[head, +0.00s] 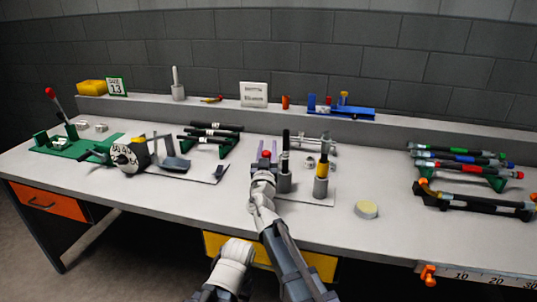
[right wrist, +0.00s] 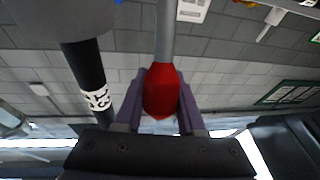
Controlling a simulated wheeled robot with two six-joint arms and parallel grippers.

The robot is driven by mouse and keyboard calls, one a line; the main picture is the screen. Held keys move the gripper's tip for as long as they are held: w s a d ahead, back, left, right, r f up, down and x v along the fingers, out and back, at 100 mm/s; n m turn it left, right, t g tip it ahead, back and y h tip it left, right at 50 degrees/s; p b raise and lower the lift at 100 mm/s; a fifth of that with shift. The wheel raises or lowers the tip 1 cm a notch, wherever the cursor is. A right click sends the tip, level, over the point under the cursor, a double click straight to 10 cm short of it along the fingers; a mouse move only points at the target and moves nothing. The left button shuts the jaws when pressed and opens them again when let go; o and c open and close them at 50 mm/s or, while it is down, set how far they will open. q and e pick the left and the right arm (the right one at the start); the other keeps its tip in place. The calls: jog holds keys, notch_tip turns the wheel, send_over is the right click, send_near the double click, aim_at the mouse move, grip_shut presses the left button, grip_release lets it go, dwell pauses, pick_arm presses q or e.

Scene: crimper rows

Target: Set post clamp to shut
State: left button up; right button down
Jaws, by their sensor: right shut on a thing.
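The post clamp stands on a light plate (head: 318,196) near the middle of the bench. In the right wrist view the red knob (right wrist: 162,92) sits between the purple fingers of my right gripper (right wrist: 161,100), at the end of a grey rod (right wrist: 166,35). My arm hides part of the clamp's lower left. My left gripper does not show.
A round cream disc (head: 366,209) lies right of the clamp. Racks of coloured-band tools (head: 460,165) stand at the right. A dial device (head: 125,157) and a green fixture (head: 70,147) with a red-knobbed lever are at the left. A shelf ledge (head: 210,108) runs behind.

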jog(key=shift+s+a+f+t+b, duration=0.1)
jog(key=shift+s+f+t+b, duration=0.1)
jog(key=shift+s+t+b, duration=0.2)
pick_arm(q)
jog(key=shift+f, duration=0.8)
pick_arm(e)
jog(key=c, duration=0.8)
grip_release()
jog(key=shift+r, duration=0.1)
jog(key=shift+w, duration=0.1)
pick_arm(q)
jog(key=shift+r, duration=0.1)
pick_arm(e)
jog(key=shift+r, duration=0.1)
pick_arm(q)
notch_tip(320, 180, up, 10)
jog(key=p, duration=1)
pick_arm(e)
notch_tip(320, 180, up, 10)
jog(key=shift+f, duration=0.1)
